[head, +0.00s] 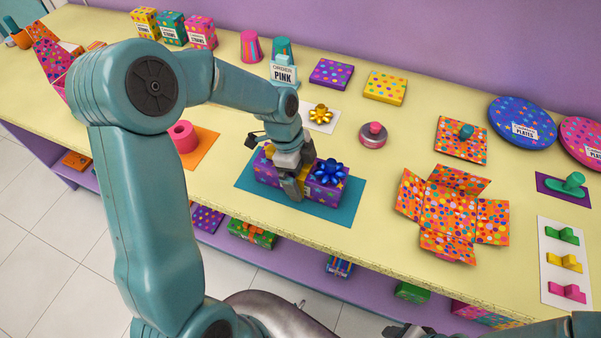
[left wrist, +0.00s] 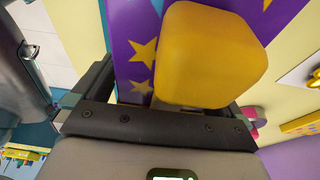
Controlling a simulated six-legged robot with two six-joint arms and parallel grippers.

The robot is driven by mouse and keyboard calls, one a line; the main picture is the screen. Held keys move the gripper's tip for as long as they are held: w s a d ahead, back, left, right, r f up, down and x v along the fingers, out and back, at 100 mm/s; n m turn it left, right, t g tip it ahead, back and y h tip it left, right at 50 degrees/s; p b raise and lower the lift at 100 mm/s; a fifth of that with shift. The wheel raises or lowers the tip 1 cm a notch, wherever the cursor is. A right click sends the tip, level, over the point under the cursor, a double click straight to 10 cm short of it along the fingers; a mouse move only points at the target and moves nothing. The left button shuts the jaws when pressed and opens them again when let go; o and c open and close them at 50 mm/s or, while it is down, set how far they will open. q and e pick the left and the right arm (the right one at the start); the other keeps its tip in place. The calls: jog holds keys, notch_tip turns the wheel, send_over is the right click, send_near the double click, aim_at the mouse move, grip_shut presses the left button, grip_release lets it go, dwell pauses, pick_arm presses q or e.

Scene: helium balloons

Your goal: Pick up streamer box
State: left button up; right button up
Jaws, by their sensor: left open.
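A purple box with yellow stars (head: 328,191) and a blue bow (head: 329,171) sits on a teal mat (head: 250,186); I take it for the streamer box, though no label on it is readable. My left gripper (head: 293,188) is open and low over the box's middle, pointing down. In the left wrist view, the starred purple side (left wrist: 133,40) and a rounded yellow block (left wrist: 208,58) on the box lie in front of the open jaws. I cannot tell whether the fingers touch it. Of my right arm, only parts show at the bottom right edge.
An orange mat with a pink spool (head: 183,136) lies left of the box. An unfolded orange dotted box (head: 447,213) lies to the right. The table's front edge is close.

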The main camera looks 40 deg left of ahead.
pick_arm(q)
jog(key=shift+w+a, duration=0.1)
jog(key=c, duration=1.4)
jog(key=shift+r, duration=0.1)
